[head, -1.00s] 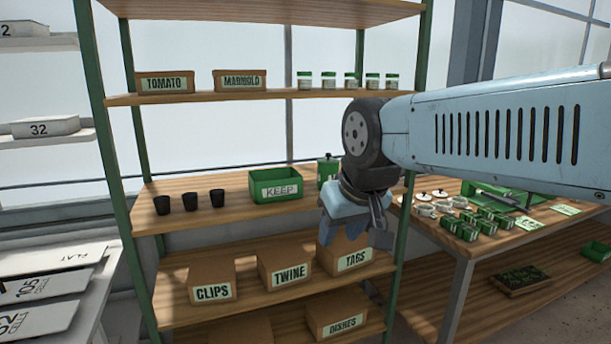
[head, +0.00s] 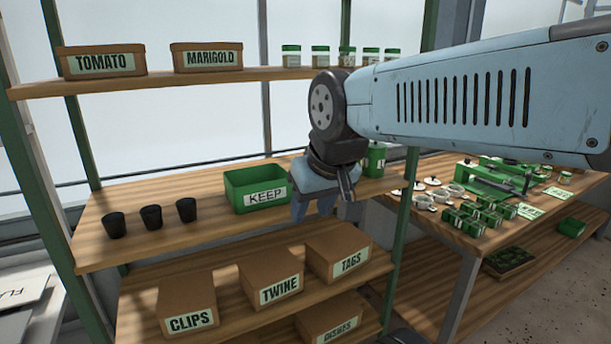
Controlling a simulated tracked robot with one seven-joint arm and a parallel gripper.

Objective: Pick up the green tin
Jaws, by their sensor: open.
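A green tin (head: 375,160) with a pale label stands upright on the middle shelf, partly hidden behind my wrist and arm. The shelf just left of it is covered by my wrist, so I cannot tell whether another tin stands there. My gripper (head: 316,208) hangs from the wrist with its blue fingers pointing down. It looks empty and open, in front of the middle shelf's edge, between the green KEEP box (head: 245,180) and the tin. I see no contact with the tin.
Three black pots (head: 151,217) stand at the shelf's left. Cardboard boxes, including TWINE (head: 270,278), fill the shelf below. Jars with green lids (head: 291,56) stand above. A shelf post (head: 398,245) lies close right of the gripper. A bench (head: 465,242) holds small green packets.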

